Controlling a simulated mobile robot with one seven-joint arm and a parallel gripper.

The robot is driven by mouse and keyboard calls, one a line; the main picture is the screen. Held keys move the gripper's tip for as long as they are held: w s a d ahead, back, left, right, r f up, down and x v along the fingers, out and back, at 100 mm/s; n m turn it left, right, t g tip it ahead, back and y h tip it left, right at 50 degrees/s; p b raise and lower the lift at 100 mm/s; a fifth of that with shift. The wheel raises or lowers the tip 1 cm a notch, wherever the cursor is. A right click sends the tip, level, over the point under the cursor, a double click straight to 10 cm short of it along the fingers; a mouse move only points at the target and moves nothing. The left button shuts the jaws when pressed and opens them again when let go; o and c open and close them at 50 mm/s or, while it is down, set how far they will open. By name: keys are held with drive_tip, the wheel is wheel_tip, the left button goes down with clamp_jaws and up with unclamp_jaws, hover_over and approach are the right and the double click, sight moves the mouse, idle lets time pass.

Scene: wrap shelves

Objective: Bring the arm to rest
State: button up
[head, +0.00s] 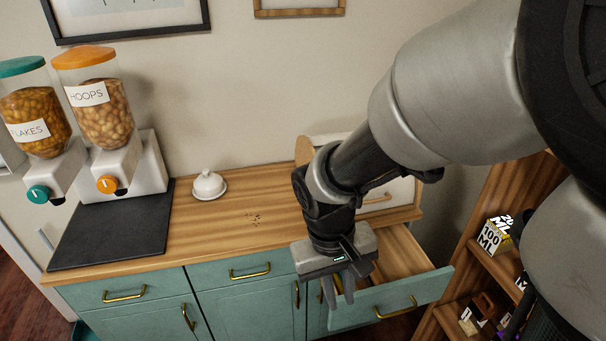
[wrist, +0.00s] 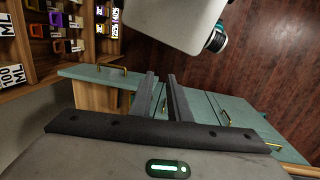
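My gripper (head: 340,293) is at the end of my arm, pointing down in front of the counter, beside the left end of a pulled-out teal drawer (head: 432,289). In the wrist view its two dark fingers (wrist: 160,76) stand apart with a gap between them, and nothing is held. The drawer front also shows in the wrist view (wrist: 88,75), left of the fingers. I cannot tell from these views whether a finger touches the drawer or cabinet.
The wooden counter (head: 240,220) carries a white lidded dish (head: 208,186), a dark mat (head: 110,228), two cereal dispensers (head: 100,110) and a bread box (head: 385,195) behind my arm. Wooden shelves (head: 490,265) with small boxes stand at right. Open floor (wrist: 265,60) shows in the wrist view.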

drive_tip(key=s+d+r+m+t+y+p, duration=0.1)
drive_tip(key=d+r+t, duration=0.2)
drive_tip(key=r, duration=0.7)
drive_tip(key=s+d+r+m+t+p, duration=0.2)
drive_tip(key=d+r, duration=0.2)
drive_tip(key=r, duration=0.6)
drive_tip(key=shift+s+d+r+t+y, duration=0.15)
drive_tip(key=shift+r+t+y, duration=0.1)
drive_tip(key=shift+t+y, duration=0.15)
